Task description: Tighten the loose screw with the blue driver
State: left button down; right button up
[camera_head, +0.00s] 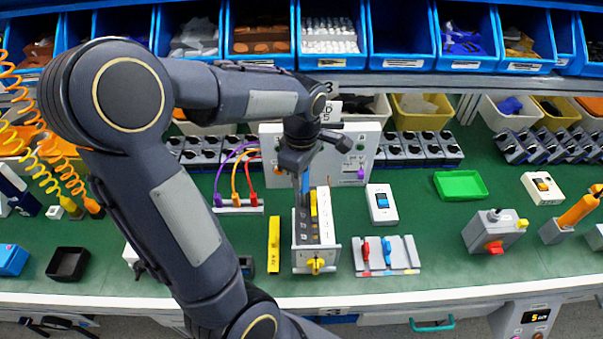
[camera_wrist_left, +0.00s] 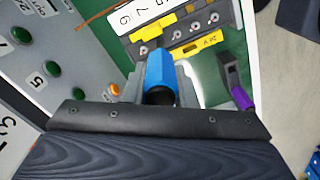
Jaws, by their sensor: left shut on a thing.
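My left gripper (camera_head: 304,172) is shut on the blue driver (camera_wrist_left: 160,72) and holds it tip down above the screw block. In the head view only a short blue piece of the driver (camera_head: 306,183) shows below the gripper. The screw block (camera_head: 318,257) is a grey and white unit with a numbered strip and a yellow part at its front. In the left wrist view a row of screws (camera_wrist_left: 177,35) on the block lies beyond the driver. I cannot tell which screw is loose, or whether the driver tip touches one. My right gripper is not in view.
A white panel with knobs (camera_head: 280,140) stands close behind the gripper. Yellow bar (camera_head: 274,245), a plate with red and blue levers (camera_head: 401,256), a blue rocker switch (camera_head: 382,202) and a cable stand (camera_head: 239,205) surround the block. Blue bins (camera_head: 333,61) line the back.

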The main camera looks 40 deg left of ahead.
pick_arm(q)
jog(key=m, duration=0.4)
jog(key=shift+m, duration=0.4)
jog(key=m, duration=0.3)
jog(key=shift+f+p, duration=0.1)
jog(key=shift+p, duration=0.2)
jog(key=m, duration=0.6)
jog(key=shift+w+d+m+p, duration=0.1)
jog(key=shift+m+p, duration=0.2)
jog(key=shift+p, duration=0.1)
jog(key=shift+m, duration=0.7)
jog(key=m+p, duration=0.1)
jog(key=m, duration=0.7)
jog(key=shift+d, duration=0.1)
